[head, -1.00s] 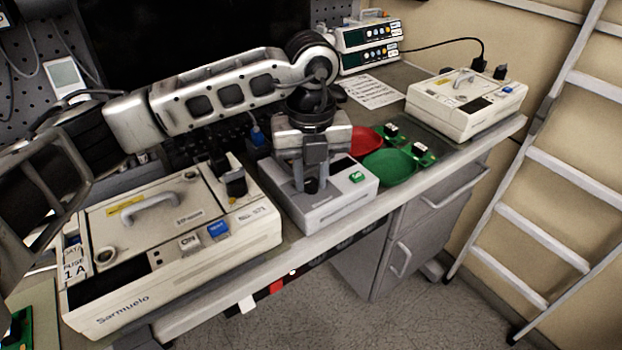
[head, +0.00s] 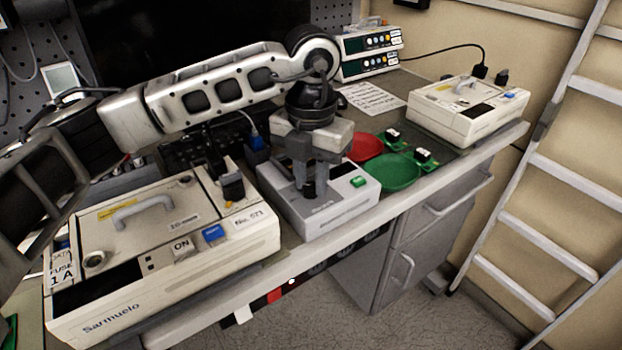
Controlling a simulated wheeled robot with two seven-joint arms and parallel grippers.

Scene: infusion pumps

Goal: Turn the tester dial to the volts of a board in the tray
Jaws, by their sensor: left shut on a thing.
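The tester (head: 345,208) is a grey box with a green button in the middle of the bench, in the head view. My left gripper (head: 309,188) points down over its top, shut on the black dial (head: 309,189), which is mostly hidden between the fingers. The dial's marks cannot be read. Small green boards with black-and-white parts lie in a dark tray (head: 440,148) to the right of the tester; one board (head: 426,160) is nearer, another (head: 393,140) farther back. Their print is too small to read. My right gripper is not in view.
A red dish (head: 365,147) and a green dish (head: 398,174) sit between tester and tray. A large pump (head: 165,260) stands at left, another (head: 465,112) at far right. Stacked units (head: 368,52) and a printed sheet (head: 370,101) are behind. The bench's front edge is close.

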